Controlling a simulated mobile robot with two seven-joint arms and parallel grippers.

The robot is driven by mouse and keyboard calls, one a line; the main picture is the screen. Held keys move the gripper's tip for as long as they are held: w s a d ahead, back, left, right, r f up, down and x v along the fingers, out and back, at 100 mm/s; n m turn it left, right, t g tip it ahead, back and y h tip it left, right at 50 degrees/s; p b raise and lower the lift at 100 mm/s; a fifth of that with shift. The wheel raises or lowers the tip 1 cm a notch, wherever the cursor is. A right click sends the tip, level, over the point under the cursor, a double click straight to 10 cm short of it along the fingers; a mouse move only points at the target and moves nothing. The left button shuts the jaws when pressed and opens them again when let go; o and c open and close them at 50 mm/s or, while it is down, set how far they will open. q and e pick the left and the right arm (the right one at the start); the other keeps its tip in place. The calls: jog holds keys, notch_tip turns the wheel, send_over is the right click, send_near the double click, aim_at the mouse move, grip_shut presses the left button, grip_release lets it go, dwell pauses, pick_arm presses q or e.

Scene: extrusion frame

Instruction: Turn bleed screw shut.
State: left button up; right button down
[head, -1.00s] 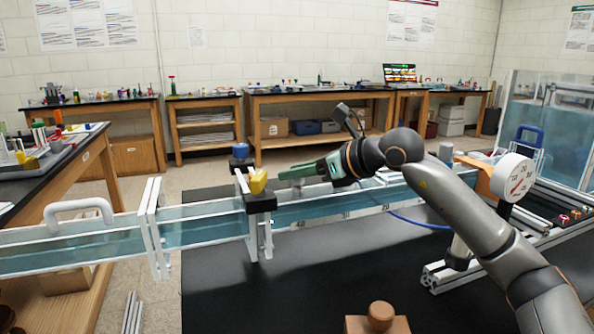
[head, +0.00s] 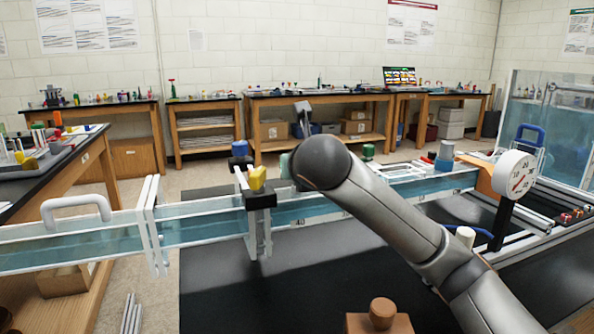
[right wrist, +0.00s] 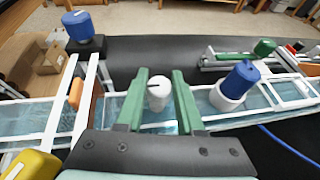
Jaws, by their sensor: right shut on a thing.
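A short white knob with a dark line on its top, which I take to be the bleed screw (right wrist: 158,92), stands upright on the clear water channel in the right wrist view. My right gripper (right wrist: 160,88) is shut on it, with one green finger on each side. In the head view my own right arm hides the knob and the fingertips; only a bit of the green gripper shows at the arm's left. My left gripper is not in view.
The channel's black clamp carries a yellow block (head: 257,178) and a blue knob (head: 240,149). A green knob (head: 368,152), a blue cap on a white base (right wrist: 233,85) and a dial gauge (head: 515,177) lie to the right. A wooden block with a knob (head: 381,313) stands in front.

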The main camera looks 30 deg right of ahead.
jog(key=shift+f+m, duration=0.15)
jog(key=shift+m, duration=0.15)
jog(key=c, duration=1)
grip_release()
jog(key=o, duration=0.5)
jog(key=shift+c, duration=0.2)
jog(key=p+v, duration=0.5)
jog(key=v, duration=0.7)
jog(key=shift+a+r+p, duration=0.25)
jog(key=shift+a+p, duration=0.1)
